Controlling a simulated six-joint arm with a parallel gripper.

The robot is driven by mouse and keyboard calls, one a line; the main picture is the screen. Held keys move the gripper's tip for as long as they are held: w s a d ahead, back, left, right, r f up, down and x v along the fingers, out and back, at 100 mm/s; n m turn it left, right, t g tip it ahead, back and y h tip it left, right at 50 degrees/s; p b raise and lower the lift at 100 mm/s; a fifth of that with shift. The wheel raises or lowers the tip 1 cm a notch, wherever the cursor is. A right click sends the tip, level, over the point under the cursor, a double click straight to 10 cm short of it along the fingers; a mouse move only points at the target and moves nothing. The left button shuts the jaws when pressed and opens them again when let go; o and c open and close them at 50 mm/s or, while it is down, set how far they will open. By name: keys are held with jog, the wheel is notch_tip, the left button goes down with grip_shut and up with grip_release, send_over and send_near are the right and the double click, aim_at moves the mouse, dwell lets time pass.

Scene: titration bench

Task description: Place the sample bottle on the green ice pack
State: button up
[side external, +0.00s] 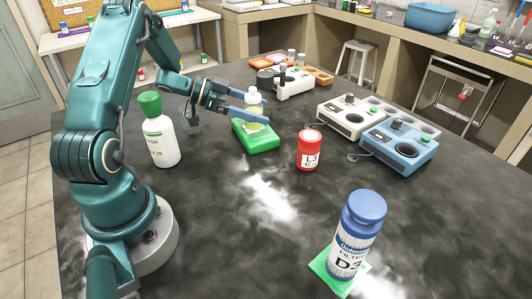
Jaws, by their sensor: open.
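A small clear bottle with a white cap (253,97) and yellowish contents stands upright on the green ice pack (262,143), as far as this view shows; its base is partly hidden. It appears to be the sample bottle. The ice pack lies flat on the dark bench, left of the middle. My gripper (261,110) reaches in from the left, its blue fingers open at the bottle's height. One finger passes in front of the bottle and hides part of its body. I cannot tell whether the fingers touch it.
A white bottle with a green cap (161,140) stands at left. A red jar (308,150) stands right of the ice pack. A blue-capped bottle (355,235) stands on a green mat (327,277) in front. White (350,117) and blue (398,145) instruments are at right. The front middle is clear.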

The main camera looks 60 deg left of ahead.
jog(key=shift+v, duration=2.6)
jog(key=shift+r, duration=0.1)
